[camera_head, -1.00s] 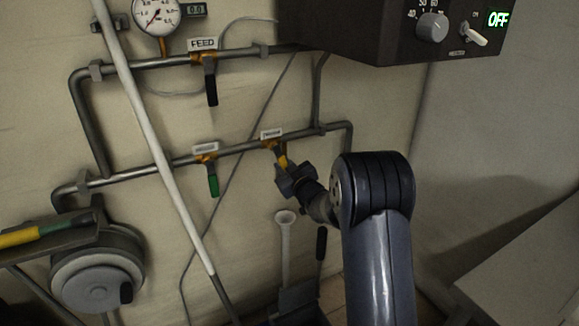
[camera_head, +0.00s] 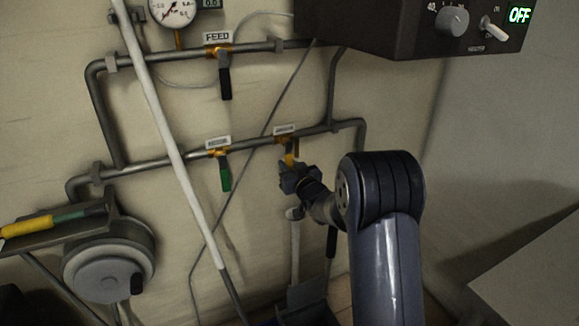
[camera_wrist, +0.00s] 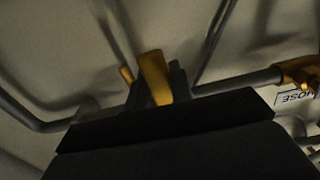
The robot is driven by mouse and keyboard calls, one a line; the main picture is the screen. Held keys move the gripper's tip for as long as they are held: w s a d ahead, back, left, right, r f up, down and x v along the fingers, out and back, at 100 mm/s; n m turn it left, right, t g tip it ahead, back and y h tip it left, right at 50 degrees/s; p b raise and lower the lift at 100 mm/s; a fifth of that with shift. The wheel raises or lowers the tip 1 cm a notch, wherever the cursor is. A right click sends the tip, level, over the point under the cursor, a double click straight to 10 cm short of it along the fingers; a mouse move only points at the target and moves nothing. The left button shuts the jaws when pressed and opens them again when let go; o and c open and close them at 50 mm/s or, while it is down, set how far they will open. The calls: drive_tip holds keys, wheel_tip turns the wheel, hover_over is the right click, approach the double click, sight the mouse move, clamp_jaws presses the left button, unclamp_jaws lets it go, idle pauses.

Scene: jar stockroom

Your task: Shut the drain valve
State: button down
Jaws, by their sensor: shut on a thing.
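A valve with a yellow handle (camera_head: 289,158) sits on the lower pipe, under a small white label (camera_head: 286,130) too blurred to read. The handle hangs down, roughly square to the pipe. My gripper (camera_head: 291,170) is at the handle's lower end, shut on it. In the wrist view the yellow handle (camera_wrist: 155,77) stands up between my dark fingers. My jaws hide its lower part. To the left on the same pipe is a valve with a green handle (camera_head: 225,178), also hanging down.
A feed valve with a black handle (camera_head: 225,82) is on the upper pipe. A pale slanting pole (camera_head: 172,140) stands in front of the pipes. A dark heater box (camera_head: 410,25) reading OFF hangs at upper right. A round reel (camera_head: 108,270) is at lower left.

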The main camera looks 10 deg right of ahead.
drive_tip(key=c, duration=1.2)
unclamp_jaws()
drive_tip(key=shift+c, duration=0.2)
drive_tip(key=v, duration=1)
drive_tip(key=shift+s, duration=0.4)
drive_tip(key=shift+w, duration=0.1)
drive_tip(key=x, duration=1)
drive_tip(key=shift+w, duration=0.35)
